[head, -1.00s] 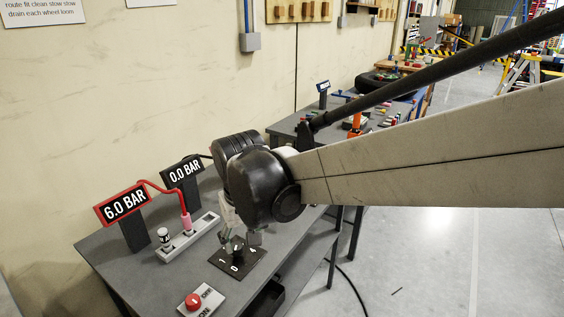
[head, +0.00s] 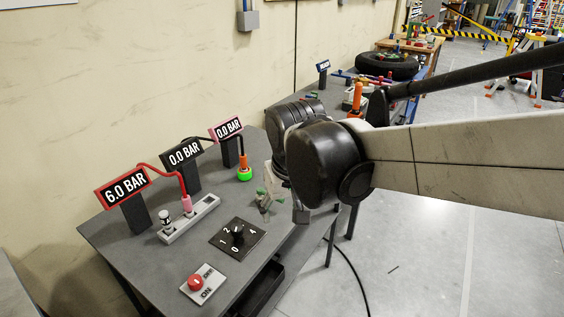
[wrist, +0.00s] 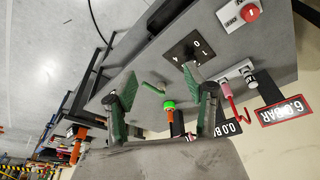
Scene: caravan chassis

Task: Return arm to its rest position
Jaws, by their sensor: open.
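My gripper (head: 268,200) is in the air over the grey bench, to the right of the black dial plate in the head view. In the wrist view my gripper (wrist: 158,112) shows its two green-padded fingers spread apart with nothing held between them. The black dial plate (head: 224,240) with a black knob (head: 237,233) and the numbers 0, 1, 2 and 4 lies on the bench, clear of the fingers. The dial plate also shows in the wrist view (wrist: 180,58).
The bench (head: 160,262) carries a red button box (head: 203,284), a grey strip (head: 187,222) with a red hose, and displays reading 6.0 BAR (head: 124,192), 0.0 BAR (head: 184,154) and 0.0 BAR (head: 227,128). An orange-and-green fitting (head: 244,173) stands nearby. Open floor (head: 440,265) lies right.

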